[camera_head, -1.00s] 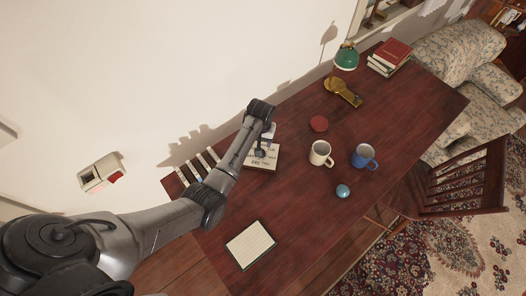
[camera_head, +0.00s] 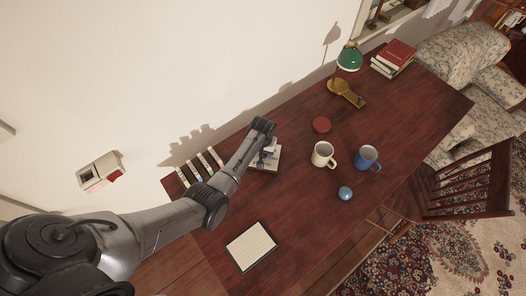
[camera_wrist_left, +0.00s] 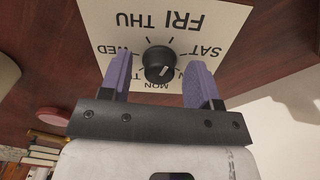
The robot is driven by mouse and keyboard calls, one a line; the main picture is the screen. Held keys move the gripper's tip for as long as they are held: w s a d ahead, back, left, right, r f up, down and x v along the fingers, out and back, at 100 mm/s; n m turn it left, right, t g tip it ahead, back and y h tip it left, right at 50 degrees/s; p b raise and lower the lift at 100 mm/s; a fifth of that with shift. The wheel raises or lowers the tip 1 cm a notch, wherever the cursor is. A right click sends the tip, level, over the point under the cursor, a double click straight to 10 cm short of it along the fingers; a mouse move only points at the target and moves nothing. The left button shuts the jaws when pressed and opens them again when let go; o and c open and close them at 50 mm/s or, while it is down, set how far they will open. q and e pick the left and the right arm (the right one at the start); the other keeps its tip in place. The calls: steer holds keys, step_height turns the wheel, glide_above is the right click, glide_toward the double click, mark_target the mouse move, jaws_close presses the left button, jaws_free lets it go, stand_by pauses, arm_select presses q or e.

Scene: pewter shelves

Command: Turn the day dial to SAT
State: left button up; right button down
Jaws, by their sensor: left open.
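The day dial is a black round knob (camera_wrist_left: 160,63) on a cream panel (camera_wrist_left: 200,15) printed with day names. SAT is at the right of the wrist view, FRI and THU at the top, WED at the left, MON near the bottom; they read upside down. The knob's small white mark points toward the lower side, near MON; its exact setting is unclear. My left gripper (camera_wrist_left: 159,68) is open, its purple fingers on either side of the knob with gaps showing. In the head view, my left gripper (camera_head: 269,149) covers part of the panel (camera_head: 264,165). My right gripper is not in view.
On the dark red table are a white mug (camera_head: 322,154), a blue mug (camera_head: 366,157), a teal ball (camera_head: 345,193), a red round object (camera_head: 321,125), a notepad (camera_head: 251,247), a green lamp (camera_head: 349,57) and books (camera_head: 394,56). The wall runs along the table's back.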

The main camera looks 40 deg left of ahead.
arm_select(q)
steer(key=shift+c, duration=0.5)
steer(key=c, duration=0.8)
steer(key=shift+c, duration=0.2)
steer(key=shift+r, duration=0.1)
steer(key=shift+a+r+m+p, duration=0.1)
steer(key=shift+m+p, duration=0.8)
steer(key=shift+p, duration=0.05)
steer(key=shift+m+p, duration=0.85)
steer(key=shift+m, duration=0.35)
steer(key=m+p, duration=0.1)
steer(key=m, duration=0.2)
steer(key=shift+f+m+p, duration=0.2)
steer(key=shift+m+p, duration=0.15)
steer(key=shift+m, duration=0.85)
